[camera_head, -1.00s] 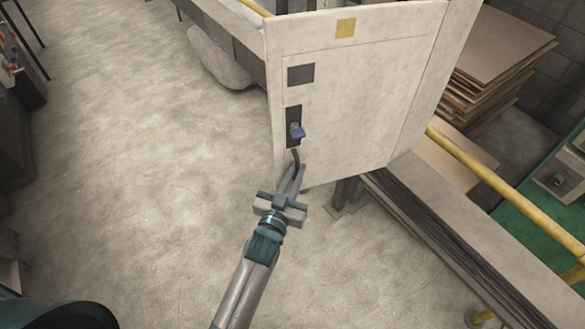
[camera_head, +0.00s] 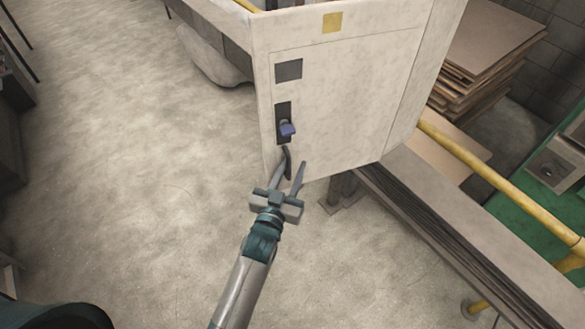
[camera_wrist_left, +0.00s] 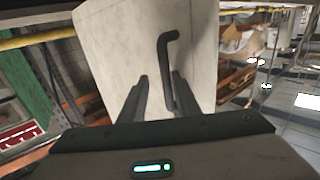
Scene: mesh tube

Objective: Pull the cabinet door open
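The pale cabinet door (camera_head: 345,110) is flush with the cabinet front. A dark bent handle (camera_head: 288,158) is at its lower left, below a blue knob (camera_head: 287,129) on a dark plate. My left gripper (camera_head: 292,164) is open just in front of the handle's lower end. In the left wrist view, the handle (camera_wrist_left: 168,60) hangs between the two spread fingers, closer to the right one. I cannot tell whether a finger touches it. The door (camera_wrist_left: 115,45) also shows behind the fingers there. My right gripper is out of view.
The concrete floor (camera_head: 130,160) left of the cabinet is clear. A long stack of flat boards (camera_head: 450,225) and a yellow rail (camera_head: 500,185) run to the right. More sheets (camera_head: 485,50) are piled behind. A grey rounded lump (camera_head: 210,55) lies at the cabinet's left.

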